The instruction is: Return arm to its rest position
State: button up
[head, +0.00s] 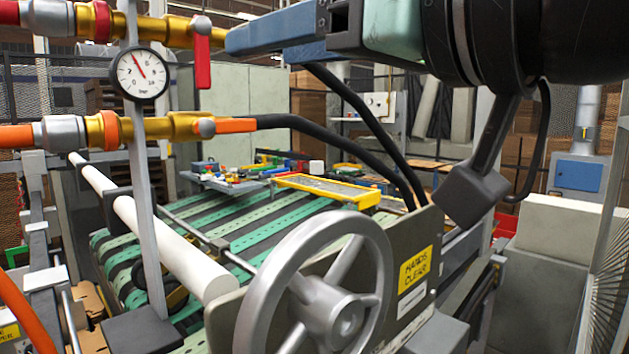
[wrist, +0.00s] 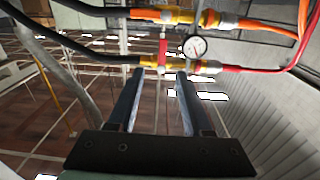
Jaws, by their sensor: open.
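My gripper (head: 232,40) enters from the top right of the head view, its blue fingers pointing left. In the wrist view my gripper (wrist: 161,73) shows two parallel fingers spread apart, with nothing held between them. A red valve handle (head: 202,62) hangs down from the upper brass pipe just left of the fingertips. It also shows in the wrist view (wrist: 163,52), beyond the gap between the fingers. I cannot tell how far the fingertips are from it in depth. My arm's dark links fill the top right of the head view.
A pressure gauge (head: 139,74) stands on a grey post at left. A lower pipe has an orange handle (head: 236,126). Black hoses (head: 350,112) run below my gripper. A large handwheel (head: 318,300) and a green-striped conveyor (head: 270,222) lie below.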

jog(key=w+f+m+t+h, duration=0.3)
jog(key=m+t+h, duration=0.15)
jog(key=t, duration=0.35)
jog(key=s+d+f+m+t+h, duration=0.1)
jog(key=s+d+m+t+h, duration=0.1)
jog(key=s+m+t+h, duration=0.2)
jog(key=s+t+h, duration=0.2)
jog(key=s+h, duration=0.2)
jog(key=shift+d+b, duration=0.25)
jog(key=shift+b, duration=0.15)
